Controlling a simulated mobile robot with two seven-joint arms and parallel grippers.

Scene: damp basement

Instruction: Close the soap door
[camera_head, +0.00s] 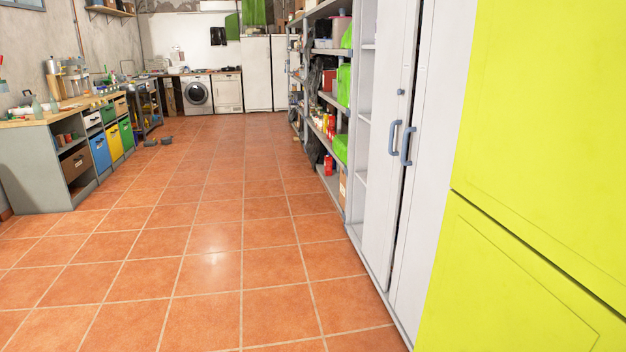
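No soap door can be made out from here. A white washing machine (198,95) with a round dark door stands far off against the back wall, under a worktop. Any soap drawer on its upper front is too small to tell whether it is open or shut. Neither of my grippers is in view.
An orange tiled floor (200,230) lies clear down the middle. A workbench (36,155) with coloured bins stands along the left. Shelves (334,180), a white cabinet (380,210) and a yellow-green panelled surface (540,150) line the right. Small dark objects (152,143) lie on the floor.

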